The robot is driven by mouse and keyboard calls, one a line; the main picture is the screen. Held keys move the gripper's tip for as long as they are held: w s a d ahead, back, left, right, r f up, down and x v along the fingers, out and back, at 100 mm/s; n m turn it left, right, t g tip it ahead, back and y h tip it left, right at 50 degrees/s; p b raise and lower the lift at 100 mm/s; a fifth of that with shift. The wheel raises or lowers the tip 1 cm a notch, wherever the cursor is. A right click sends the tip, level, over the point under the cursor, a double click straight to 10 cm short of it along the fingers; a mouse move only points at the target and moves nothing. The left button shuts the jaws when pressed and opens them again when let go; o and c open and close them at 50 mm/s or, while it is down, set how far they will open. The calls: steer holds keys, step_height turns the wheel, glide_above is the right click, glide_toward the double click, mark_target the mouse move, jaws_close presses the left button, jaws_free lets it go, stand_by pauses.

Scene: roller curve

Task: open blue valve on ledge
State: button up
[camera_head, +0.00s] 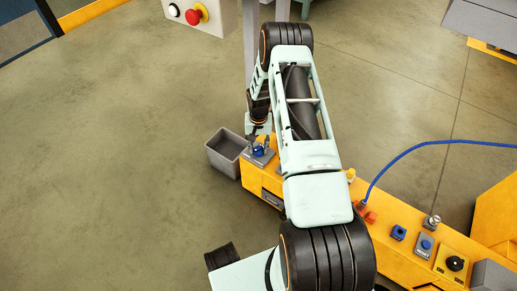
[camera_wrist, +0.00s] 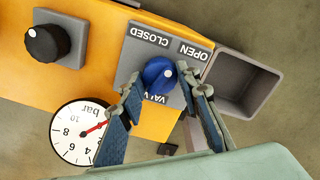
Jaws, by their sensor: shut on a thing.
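The blue valve (camera_wrist: 157,72) is a round knob on a grey plate (camera_wrist: 130,66) marked CLOSED, OPEN and VALVE, upside down in the wrist view. A white dot shows on the knob's right side. My gripper (camera_wrist: 160,82) has one finger on each side of the knob and is shut on it. The lower side of the knob is partly hidden by the fingers. In the head view, the blue valve (camera_head: 258,151) sits near the far left end of the yellow ledge (camera_head: 262,190), with my gripper (camera_head: 258,141) over it.
A grey open bin (camera_wrist: 240,84) stands beside the plate. A pressure gauge (camera_wrist: 82,132) and a black knob (camera_wrist: 43,43) are close by. Along the ledge are a blue hose (camera_head: 400,154), a blue button (camera_head: 426,245) and a black knob on yellow (camera_head: 455,263). Open floor lies to the left.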

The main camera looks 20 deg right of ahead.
mark_target(259, 148)
steer(key=m+b, duration=0.1)
steer(key=m, duration=0.4)
steer(key=shift+m, duration=0.3)
stand_by(0.4)
steer(key=o, duration=1.2)
steer(key=shift+c, duration=0.2)
step_height(259, 148, up, 12)
